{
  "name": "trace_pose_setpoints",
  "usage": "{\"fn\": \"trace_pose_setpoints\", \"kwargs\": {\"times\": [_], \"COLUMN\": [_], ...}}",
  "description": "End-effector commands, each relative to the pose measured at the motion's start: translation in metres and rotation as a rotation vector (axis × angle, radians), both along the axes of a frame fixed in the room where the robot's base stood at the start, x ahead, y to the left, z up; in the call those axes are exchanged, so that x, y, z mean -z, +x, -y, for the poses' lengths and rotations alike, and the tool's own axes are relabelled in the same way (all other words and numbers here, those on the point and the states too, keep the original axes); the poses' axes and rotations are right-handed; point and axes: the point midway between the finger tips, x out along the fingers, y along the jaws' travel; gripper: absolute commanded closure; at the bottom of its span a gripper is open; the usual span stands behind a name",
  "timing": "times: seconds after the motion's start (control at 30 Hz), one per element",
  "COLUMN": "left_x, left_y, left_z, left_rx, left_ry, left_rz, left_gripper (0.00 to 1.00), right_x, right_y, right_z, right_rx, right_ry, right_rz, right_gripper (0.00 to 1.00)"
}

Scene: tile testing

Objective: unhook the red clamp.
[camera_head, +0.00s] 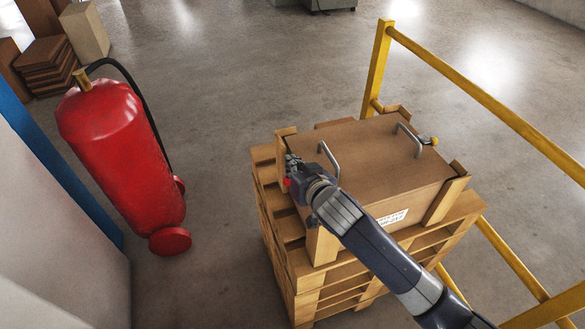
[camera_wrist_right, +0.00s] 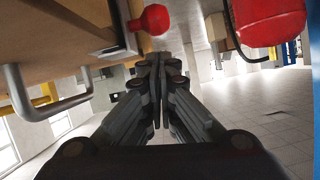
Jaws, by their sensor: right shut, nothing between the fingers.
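The red clamp (camera_head: 287,182) is at the left side of a brown crate (camera_head: 385,160); only its small red knob shows there, beside my right gripper (camera_head: 293,164). In the right wrist view the clamp's round red knob (camera_wrist_right: 153,19) stands just above and slightly left of my right gripper's fingertips (camera_wrist_right: 158,60), on a metal part fixed to the crate side. The right gripper's fingers are together with nothing between them. They appear apart from the knob. The gripper hides part of the clamp in the head view. My left gripper is not in view.
The crate has two metal handles (camera_head: 329,158) and (camera_head: 408,140) on top and sits on stacked wooden pallets (camera_head: 300,275). A yellow railing (camera_head: 480,95) stands behind and right. A red fire extinguisher (camera_head: 120,150) stands left.

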Motion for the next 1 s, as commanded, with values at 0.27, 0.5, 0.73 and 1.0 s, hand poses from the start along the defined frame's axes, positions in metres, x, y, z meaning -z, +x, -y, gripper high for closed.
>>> {"fn": "trace_pose_setpoints", "kwargs": {"times": [0.27,0.5,0.73,1.0], "left_x": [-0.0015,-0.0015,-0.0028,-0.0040], "left_y": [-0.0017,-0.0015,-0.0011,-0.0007], "left_z": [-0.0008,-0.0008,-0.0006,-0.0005], "left_rx": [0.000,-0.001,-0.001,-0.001], "left_ry": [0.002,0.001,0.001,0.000], "left_rz": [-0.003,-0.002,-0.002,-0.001], "left_gripper": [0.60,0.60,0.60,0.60], "right_x": [0.0110,0.0109,0.0115,0.0130], "right_y": [-0.0024,-0.0025,-0.0032,-0.0037], "right_z": [-0.0009,-0.0009,-0.0029,-0.0050], "right_rx": [-0.001,0.000,0.001,0.000], "right_ry": [0.001,0.000,-0.029,-0.077], "right_rz": [0.002,0.002,0.010,0.026], "right_gripper": [1.00,1.00,1.00,1.00]}}
